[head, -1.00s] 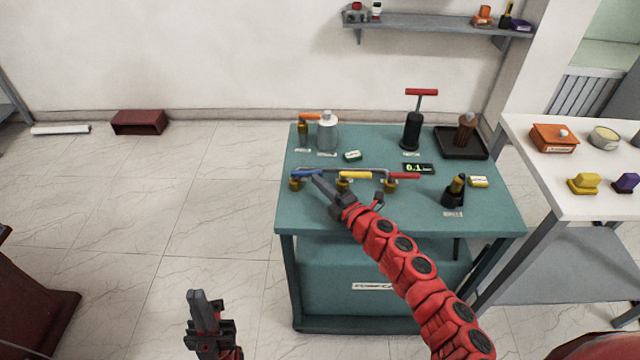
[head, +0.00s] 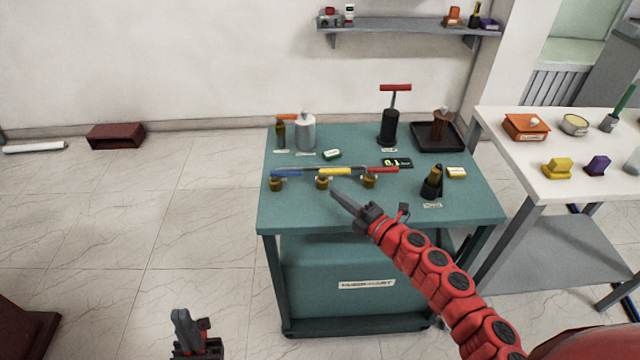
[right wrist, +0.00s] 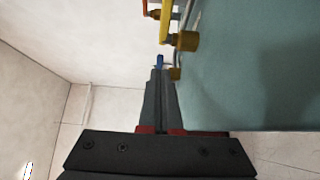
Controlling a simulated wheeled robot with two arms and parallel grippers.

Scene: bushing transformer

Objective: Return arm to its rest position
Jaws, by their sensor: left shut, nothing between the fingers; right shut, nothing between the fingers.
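My right gripper (head: 343,202) is shut and empty, above the front part of the teal table (head: 460,208). Its red arm comes in from the lower right. It is apart from the row of blue, yellow and red handles (head: 334,171) with brass pieces below them. In the right wrist view the shut fingers (right wrist: 158,85) point towards the brass pieces (right wrist: 186,41) and the blue handle end (right wrist: 159,61). My left gripper (head: 181,318) is low at the bottom left over the floor, shut and empty.
A grey bottle (head: 305,132), a pump with a red T-handle (head: 388,127), a black tray (head: 418,143) and a dark bushing (head: 432,184) stand on the table. A white table (head: 500,122) stands at the right.

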